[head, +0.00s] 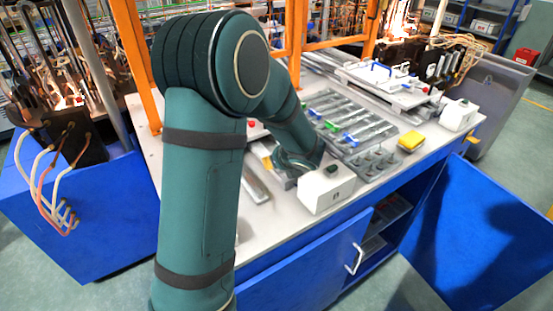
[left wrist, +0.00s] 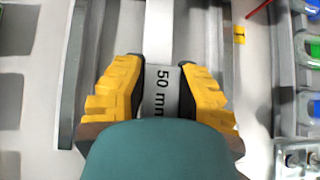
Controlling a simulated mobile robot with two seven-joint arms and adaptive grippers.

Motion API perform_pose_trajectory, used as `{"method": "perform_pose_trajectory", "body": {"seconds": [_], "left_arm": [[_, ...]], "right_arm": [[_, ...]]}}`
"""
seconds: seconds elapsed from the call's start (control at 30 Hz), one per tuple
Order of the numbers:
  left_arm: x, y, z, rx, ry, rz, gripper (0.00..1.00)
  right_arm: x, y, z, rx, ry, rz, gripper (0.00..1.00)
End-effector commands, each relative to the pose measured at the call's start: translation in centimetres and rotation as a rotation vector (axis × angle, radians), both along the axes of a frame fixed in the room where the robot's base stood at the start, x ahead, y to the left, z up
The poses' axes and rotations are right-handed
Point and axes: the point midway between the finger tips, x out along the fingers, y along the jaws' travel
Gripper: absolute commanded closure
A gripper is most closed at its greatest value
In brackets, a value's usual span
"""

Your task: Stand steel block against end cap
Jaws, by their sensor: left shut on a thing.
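In the left wrist view my left gripper (left wrist: 160,72) has its yellow fingers shut on the grey steel block (left wrist: 160,98), which is marked "50 mm". The block lies between two grey metal rails, a left rail (left wrist: 75,75) and a right rail (left wrist: 230,65). A pale strip (left wrist: 158,28) runs on beyond the block, in line with it. I cannot make out the end cap or whether the block touches it. In the head view my teal left arm hides the gripper and block; a metal rail (head: 255,186) shows beside it. My right gripper is not in view.
A white box with a green button (head: 326,190) stands close to my left wrist. A grey rack with clear tubes (head: 350,124) is behind it. A yellow block (head: 411,141) and another white box (head: 458,115) are to the right. Orange posts border the table's back.

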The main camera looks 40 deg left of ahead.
Motion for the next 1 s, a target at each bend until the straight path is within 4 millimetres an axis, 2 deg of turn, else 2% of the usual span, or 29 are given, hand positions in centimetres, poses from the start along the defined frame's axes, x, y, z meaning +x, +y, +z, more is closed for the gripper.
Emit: {"method": "perform_pose_trajectory", "body": {"seconds": [0.87,0.9,0.97,1.0], "left_arm": [[-0.31,-0.17,-1.08,-0.003,0.016,-0.004,1.0],[-0.31,-0.17,-1.08,-0.003,0.016,-0.004,0.62],[-0.31,-0.17,-1.09,-0.004,0.016,-0.004,0.44],[-0.31,-0.17,-1.09,-0.004,0.016,-0.004,0.44]], "right_arm": [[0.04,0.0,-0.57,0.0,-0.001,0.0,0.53],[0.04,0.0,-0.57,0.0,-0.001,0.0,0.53],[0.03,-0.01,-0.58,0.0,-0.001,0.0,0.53],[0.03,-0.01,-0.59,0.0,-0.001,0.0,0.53]]}}
